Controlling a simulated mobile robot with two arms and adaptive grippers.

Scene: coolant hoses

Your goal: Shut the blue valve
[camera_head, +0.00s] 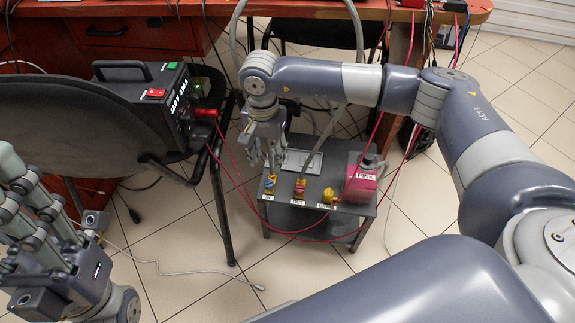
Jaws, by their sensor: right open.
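The blue valve (270,184) is the leftmost of the valves on a small grey table. I cannot tell whether a fingertip touches the valve. My left gripper (25,205) is at the lower left, its fingers extended and apart, empty and far from the valve.
A red-handled valve (300,187) and a yellow valve (328,196) stand to the right, with a pink box (360,183) beyond. Red cables loop around the grey table (310,222). A black chair (75,120) holding a black device (160,95) is at left.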

